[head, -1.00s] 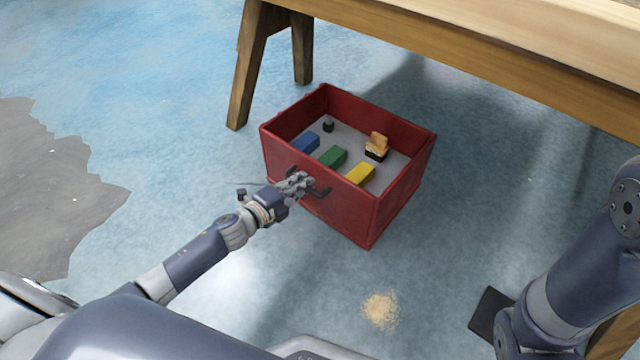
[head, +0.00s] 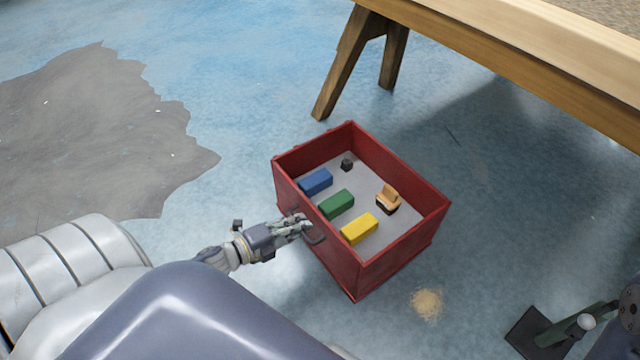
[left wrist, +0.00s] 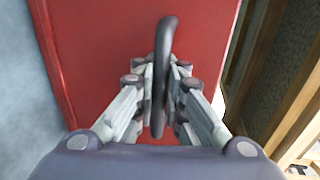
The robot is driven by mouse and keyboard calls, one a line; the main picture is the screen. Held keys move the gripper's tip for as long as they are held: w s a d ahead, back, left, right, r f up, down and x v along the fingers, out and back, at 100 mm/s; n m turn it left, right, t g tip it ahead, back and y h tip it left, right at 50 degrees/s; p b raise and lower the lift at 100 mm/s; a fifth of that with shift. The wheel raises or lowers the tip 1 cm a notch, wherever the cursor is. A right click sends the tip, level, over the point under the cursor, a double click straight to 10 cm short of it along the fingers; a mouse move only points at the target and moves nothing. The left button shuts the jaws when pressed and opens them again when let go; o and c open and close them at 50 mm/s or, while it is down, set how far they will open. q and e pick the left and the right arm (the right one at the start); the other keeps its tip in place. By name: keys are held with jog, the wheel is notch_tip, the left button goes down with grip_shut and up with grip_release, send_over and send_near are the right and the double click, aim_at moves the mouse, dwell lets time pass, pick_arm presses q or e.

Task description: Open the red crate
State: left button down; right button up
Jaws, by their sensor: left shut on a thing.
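The red crate (head: 403,241) is an open-topped box on the floor beside the wooden table. Inside lie a blue block (head: 316,182), a green block (head: 337,204) and a yellow block (head: 359,229). A small black piece (head: 347,164) and a tan and black object (head: 388,198) are in it too. My left gripper (head: 304,226) is at the crate's near left face. It is shut on the dark handle, which stands between the fingers in the left wrist view (left wrist: 165,70). My right gripper does not show.
The wooden table (head: 480,55), with a splayed leg (head: 340,70), stands behind and right of the crate. A small pile of sawdust (head: 427,303) lies on the floor right of the crate. A grey floor patch (head: 95,140) is at left, with clear blue floor around it.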

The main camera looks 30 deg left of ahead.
pick_arm(q)
jog(key=f+p+v, duration=0.1)
jog(key=v, duration=0.6)
jog(key=shift+s+f, duration=0.2)
jog(key=shift+s, duration=0.15)
jog(key=c, duration=1.9)
grip_release()
jog(key=shift+c, duration=0.2)
jog(key=v, duration=1.2)
